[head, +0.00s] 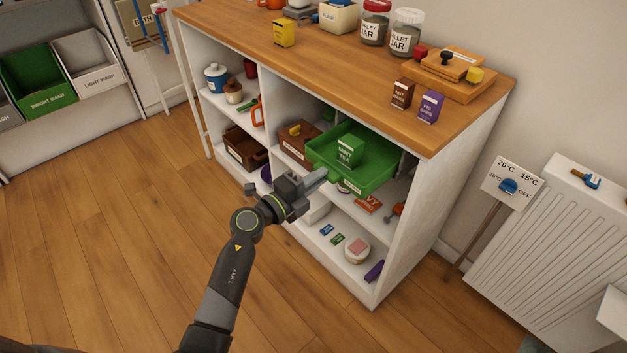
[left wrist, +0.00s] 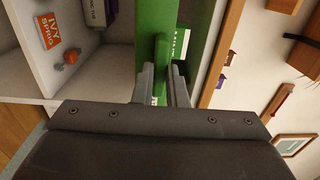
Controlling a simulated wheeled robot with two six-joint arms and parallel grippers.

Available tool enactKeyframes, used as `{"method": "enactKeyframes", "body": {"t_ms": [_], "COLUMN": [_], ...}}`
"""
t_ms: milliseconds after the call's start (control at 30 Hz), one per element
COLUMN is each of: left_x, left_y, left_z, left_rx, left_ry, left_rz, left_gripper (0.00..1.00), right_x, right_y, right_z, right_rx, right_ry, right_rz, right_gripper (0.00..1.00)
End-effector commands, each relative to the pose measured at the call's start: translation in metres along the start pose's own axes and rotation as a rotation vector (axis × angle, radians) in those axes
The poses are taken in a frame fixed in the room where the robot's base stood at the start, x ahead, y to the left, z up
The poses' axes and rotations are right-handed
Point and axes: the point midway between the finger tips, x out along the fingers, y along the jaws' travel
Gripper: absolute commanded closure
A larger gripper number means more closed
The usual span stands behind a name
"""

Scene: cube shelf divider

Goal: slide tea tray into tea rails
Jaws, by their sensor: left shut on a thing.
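The green tray (head: 377,150) is at the front of the upper right opening of the white shelf unit (head: 416,220), partly sticking out. A green mint tea box (head: 346,152) stands in it. My left gripper (head: 320,177) is at the tray's front side. In the left wrist view my left gripper (left wrist: 163,88) is shut on the green handle (left wrist: 161,60) of the tray (left wrist: 153,22). I cannot make out the tea rails; the tray hides much of the opening. My right gripper is not in view.
Below the green tray are a red box (head: 368,203), a round tub (head: 356,250) and small packets. Jars and boxes stand on the wooden top (head: 345,60). The floor in front is clear.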

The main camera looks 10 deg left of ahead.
Motion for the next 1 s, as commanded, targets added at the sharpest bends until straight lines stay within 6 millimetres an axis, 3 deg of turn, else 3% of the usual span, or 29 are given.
{"method": "enactKeyframes", "body": {"t_ms": [1000], "left_x": [0.031], "left_y": [0.0], "left_z": [0.0], "left_rx": [0.0], "left_ry": [0.0], "left_rz": [-0.002], "left_gripper": [1.0], "right_x": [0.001], "right_y": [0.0], "right_z": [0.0], "right_rx": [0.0], "right_ry": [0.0], "right_rz": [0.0], "right_gripper": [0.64]}}
